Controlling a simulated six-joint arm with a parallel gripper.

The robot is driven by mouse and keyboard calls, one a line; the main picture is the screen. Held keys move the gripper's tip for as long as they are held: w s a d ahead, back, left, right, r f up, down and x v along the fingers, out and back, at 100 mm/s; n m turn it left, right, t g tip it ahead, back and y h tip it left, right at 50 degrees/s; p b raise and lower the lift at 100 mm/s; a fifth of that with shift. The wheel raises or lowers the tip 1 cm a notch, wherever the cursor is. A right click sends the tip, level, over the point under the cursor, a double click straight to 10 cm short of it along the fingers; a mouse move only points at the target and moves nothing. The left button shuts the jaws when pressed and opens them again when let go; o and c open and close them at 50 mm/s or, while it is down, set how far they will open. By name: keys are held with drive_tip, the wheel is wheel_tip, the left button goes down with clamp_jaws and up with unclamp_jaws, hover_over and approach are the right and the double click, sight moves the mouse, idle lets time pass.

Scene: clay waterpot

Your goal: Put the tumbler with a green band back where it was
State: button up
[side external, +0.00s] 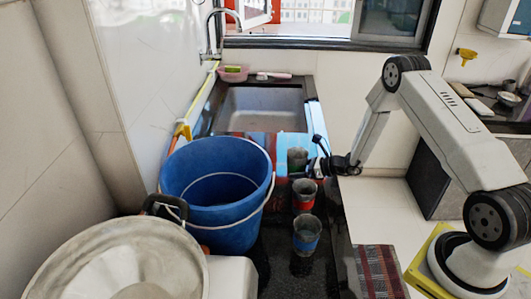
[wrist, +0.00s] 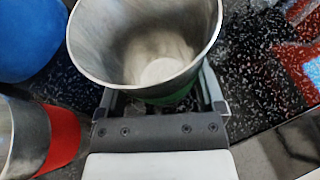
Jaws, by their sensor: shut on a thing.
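The tumbler with a green band (side external: 297,158) is a grey metal cup at the sink end of the counter. In the wrist view the green-band tumbler (wrist: 150,45) fills the top middle, upright and seen from above, with its green band partly hidden under the rim. My gripper (side external: 312,165) is shut on it from the right, with one finger on each side in the wrist view (wrist: 160,92). I cannot tell whether its base touches the surface.
A red-banded tumbler (side external: 304,195) stands close by, also at left in the wrist view (wrist: 62,138). A blue-banded tumbler (side external: 306,236) stands nearer the camera. A blue bucket (side external: 215,220) is to the left. The sink (side external: 262,105) lies behind.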

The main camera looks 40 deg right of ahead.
drive_tip(key=shift+f, duration=0.8)
drive_tip(key=shift+f, duration=0.15)
drive_tip(key=o, duration=1)
drive_tip(key=shift+r, duration=0.2)
drive_tip(key=v, duration=1.2)
drive_tip(key=shift+f, duration=0.1)
